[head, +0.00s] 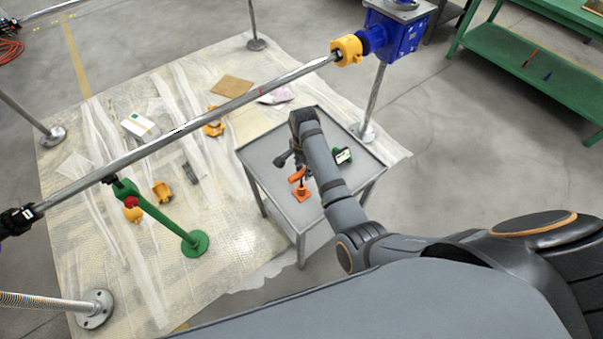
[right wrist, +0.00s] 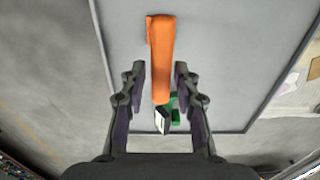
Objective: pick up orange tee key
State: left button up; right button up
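The orange tee key (head: 302,192) stands on a small grey table, its handle raised above an orange foot. In the right wrist view its orange bar (right wrist: 162,55) points down the picture, its lower end between my fingers. My right gripper (head: 294,162) is over the table by the key, partly hidden by its own arm. In the right wrist view the right gripper (right wrist: 160,69) is open, one finger on each side of the bar with gaps showing. I cannot tell how far above or below the bar the fingertips are. My left gripper is not in view.
A green and white item (head: 343,155) lies on the grey table (head: 256,156), right of the key. A long steel shaft (head: 180,131) runs left of the table to a blue gearbox (head: 398,35). A green stand (head: 194,243) and scattered parts are on the floor sheeting.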

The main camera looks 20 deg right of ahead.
jog(key=shift+a+f+p, duration=0.15)
jog(key=shift+f+p, duration=0.1)
jog(key=shift+f, duration=1.4)
jog(key=shift+a+f+p, duration=0.15)
jog(key=shift+f+p, duration=0.05)
jog(key=shift+f, duration=1.4)
grip_shut()
jog(key=shift+r, duration=0.1)
